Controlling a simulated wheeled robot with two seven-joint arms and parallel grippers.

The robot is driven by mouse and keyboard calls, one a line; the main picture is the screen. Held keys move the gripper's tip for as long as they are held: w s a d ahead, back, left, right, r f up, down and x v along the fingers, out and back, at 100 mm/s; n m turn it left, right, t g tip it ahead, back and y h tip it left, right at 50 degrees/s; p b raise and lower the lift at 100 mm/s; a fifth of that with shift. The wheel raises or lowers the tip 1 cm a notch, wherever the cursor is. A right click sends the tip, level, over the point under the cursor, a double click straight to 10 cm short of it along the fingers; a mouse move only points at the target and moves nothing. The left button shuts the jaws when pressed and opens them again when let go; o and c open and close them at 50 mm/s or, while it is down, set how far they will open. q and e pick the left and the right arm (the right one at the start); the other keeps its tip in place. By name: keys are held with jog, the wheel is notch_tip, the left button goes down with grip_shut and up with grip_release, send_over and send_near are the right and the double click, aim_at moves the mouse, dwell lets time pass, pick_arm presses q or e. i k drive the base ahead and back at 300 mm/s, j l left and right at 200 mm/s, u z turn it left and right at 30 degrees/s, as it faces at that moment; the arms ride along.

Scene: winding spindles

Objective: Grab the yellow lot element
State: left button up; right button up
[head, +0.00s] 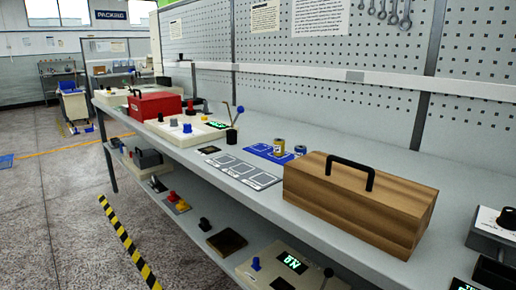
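A small yellowish cylinder (278,146) stands upright near the blue mat (255,151) on the bench top. A shorter cylinder (300,150) with blue on it stands to its right. On the lower shelf, a small yellow piece (182,206) sits near a red piece (172,196). I cannot tell which of these is the yellow lot element. Neither of my grippers shows in the head view.
A wooden box (350,205) with a black handle stands right of the cylinders. A grey panel with marked squares (238,171) lies in front of the mat. A red toolbox (155,104) stands farther left. A pegboard wall (330,100) closes the back.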

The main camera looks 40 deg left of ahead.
aim_at(278, 144)
jog(key=i+u, duration=0.15)
jog(key=u, duration=0.3)
jog(key=i+u, duration=0.15)
jog(key=u, duration=0.35)
jog(key=i+u, duration=0.15)
jog(key=u, duration=0.3)
